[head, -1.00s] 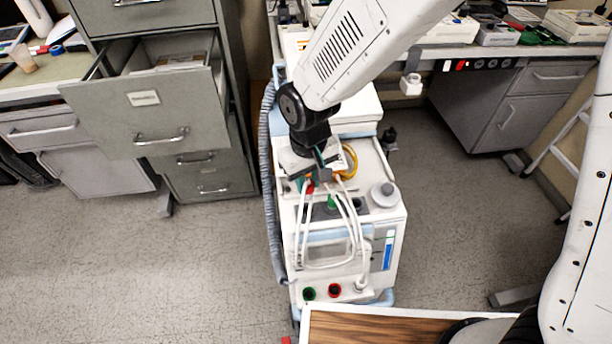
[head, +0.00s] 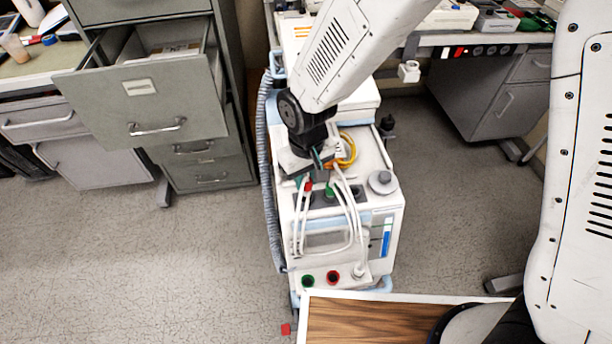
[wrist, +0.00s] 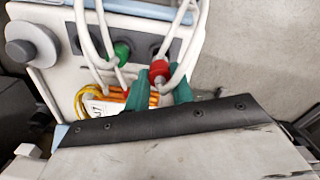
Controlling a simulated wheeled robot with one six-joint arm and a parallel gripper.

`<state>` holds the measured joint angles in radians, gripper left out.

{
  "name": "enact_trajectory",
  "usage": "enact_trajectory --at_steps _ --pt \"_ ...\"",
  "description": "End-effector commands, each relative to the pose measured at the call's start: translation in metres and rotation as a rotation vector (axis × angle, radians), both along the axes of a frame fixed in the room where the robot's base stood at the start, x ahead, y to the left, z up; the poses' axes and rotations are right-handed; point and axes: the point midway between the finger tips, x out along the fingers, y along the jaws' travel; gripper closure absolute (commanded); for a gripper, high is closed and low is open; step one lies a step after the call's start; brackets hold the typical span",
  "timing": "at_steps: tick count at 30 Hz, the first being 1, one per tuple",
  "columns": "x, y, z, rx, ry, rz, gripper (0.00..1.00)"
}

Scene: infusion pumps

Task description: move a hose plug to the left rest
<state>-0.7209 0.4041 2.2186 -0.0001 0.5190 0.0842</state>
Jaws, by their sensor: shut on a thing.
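My gripper (head: 316,170) is over the top front of the white pump cart (head: 396,225). In the wrist view its teal fingers (wrist: 160,90) are shut on a red hose plug (wrist: 159,71) with a white hose. The red plug (head: 308,187) also shows in the head view, just below the fingers. A green hose plug (wrist: 122,52) sits in the panel beside it, and it shows in the head view (head: 330,189). I cannot tell whether the red plug still touches the panel. A green-ringed port (head: 308,281) and a red-ringed port (head: 333,277) are low on the cart's front.
White hoses (head: 352,235) loop down the cart's front. A yellow coiled cable (head: 348,150) lies behind the gripper. A grey dial (head: 383,180) is at the right. A corrugated hose (head: 264,180) runs along the left side. A cabinet with an open drawer (head: 150,110) stands left.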

Motion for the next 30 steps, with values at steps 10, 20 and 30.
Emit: enact_trajectory --at_steps 10,20,30 --pt "0.0 0.0 -0.001 0.0 0.0 0.0 1.0" --pt "0.0 0.0 -0.009 0.001 -0.001 0.0 1.0" --pt "0.0 0.0 -0.018 -0.001 0.001 0.0 1.0"
